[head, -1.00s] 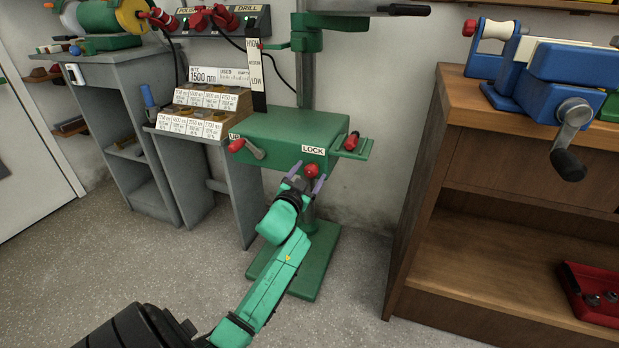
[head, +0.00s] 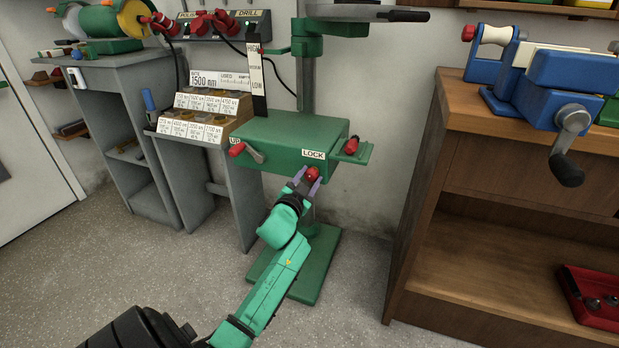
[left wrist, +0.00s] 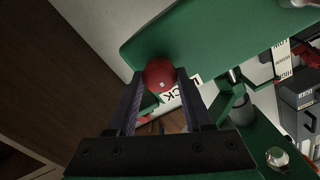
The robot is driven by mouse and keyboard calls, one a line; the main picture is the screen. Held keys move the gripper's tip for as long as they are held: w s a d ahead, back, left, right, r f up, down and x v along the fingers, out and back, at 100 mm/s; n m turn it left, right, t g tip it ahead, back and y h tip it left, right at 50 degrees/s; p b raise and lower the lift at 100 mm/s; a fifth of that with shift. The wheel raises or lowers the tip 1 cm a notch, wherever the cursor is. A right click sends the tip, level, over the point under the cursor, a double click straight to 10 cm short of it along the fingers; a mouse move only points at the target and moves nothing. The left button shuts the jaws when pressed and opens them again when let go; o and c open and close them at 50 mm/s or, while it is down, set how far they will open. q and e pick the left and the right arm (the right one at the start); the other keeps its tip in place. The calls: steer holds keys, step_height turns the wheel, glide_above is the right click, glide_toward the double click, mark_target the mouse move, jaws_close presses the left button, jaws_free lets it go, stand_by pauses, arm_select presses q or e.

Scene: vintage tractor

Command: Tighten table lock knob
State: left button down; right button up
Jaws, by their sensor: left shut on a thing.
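The red lock knob (head: 312,174) sits on the front face of the green drill-press table (head: 290,140), just below the white LOCK label (head: 314,154). My left gripper (head: 307,182) reaches up to it from below and in front, shut on the knob with one finger on each side. In the left wrist view the round red knob (left wrist: 159,74) sits between the fingertips of the gripper (left wrist: 160,86). The LOCK label (left wrist: 182,95) is partly hidden behind a finger there. My right gripper is not in view.
A red-handled UP crank (head: 240,150) is on the table's left, and another red handle (head: 352,144) on its right. A grey bench with labelled bit trays (head: 195,127) stands left. A wooden workbench (head: 520,190) with a blue vise (head: 575,75) stands right.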

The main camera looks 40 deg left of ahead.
arm_select(q)
steer(key=m, duration=0.3)
steer(key=shift+p, duration=0.3)
steer(key=m, duration=0.3)
steer(key=shift+d+f, duration=0.1)
steer(key=shift+f, duration=0.05)
steer(key=m, duration=0.2)
steer(key=shift+f+m, duration=0.1)
steer(key=shift+m, duration=0.3)
steer(key=m, duration=0.2)
steer(key=shift+m, duration=0.4)
steer(key=m, duration=0.2)
steer(key=shift+f+m, duration=0.15)
steer(key=shift+m, duration=0.15)
steer(key=shift+f+m, duration=0.1)
steer(key=shift+m, duration=1.4)
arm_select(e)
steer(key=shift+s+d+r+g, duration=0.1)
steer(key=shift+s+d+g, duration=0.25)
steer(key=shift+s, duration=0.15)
